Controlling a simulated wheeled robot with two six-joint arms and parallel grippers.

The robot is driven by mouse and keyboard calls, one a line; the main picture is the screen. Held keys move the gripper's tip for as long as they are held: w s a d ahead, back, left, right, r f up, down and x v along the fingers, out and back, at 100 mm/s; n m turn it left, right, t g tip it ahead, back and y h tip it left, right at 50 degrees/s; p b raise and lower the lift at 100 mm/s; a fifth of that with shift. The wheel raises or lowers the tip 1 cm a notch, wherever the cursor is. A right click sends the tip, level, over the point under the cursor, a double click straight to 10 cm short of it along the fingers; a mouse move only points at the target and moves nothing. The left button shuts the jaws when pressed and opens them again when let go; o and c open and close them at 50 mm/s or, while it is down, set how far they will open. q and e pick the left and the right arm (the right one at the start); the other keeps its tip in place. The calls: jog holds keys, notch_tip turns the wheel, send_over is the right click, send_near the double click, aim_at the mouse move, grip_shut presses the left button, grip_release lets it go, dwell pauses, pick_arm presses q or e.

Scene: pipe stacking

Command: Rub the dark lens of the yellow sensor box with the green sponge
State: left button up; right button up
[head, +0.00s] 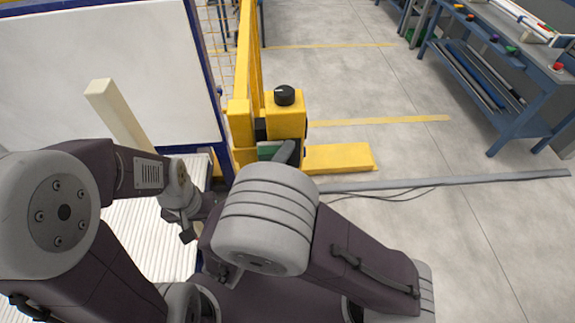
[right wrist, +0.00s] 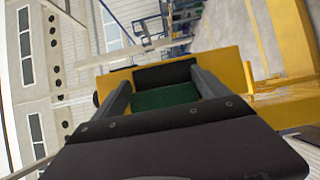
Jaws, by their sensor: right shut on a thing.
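The yellow sensor box (head: 287,124) stands on a yellow post in the middle of the head view, with a black knob on top. Its dark lens (right wrist: 165,74) faces the right wrist camera. My right gripper (right wrist: 163,88) is shut on the green sponge (right wrist: 167,96), with one finger on each side. The sponge (head: 267,151) is right in front of the lens and covers its lower part; I cannot tell whether they touch. My left gripper (head: 188,226) is low at the left, apart from the box; its jaws are too unclear to read.
A white panel with a blue frame (head: 110,65) and a pale beam (head: 117,115) stand at the left. A yellow base block (head: 340,158) lies right of the box. A blue workbench (head: 500,65) is at the far right.

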jog(key=shift+d+r, duration=0.25)
jog(key=shift+r, duration=0.1)
jog(key=d+b, duration=0.2)
jog(key=d, duration=0.4)
jog(key=shift+d, duration=0.35)
jog(key=s+p, duration=0.6)
dwell(0.4)
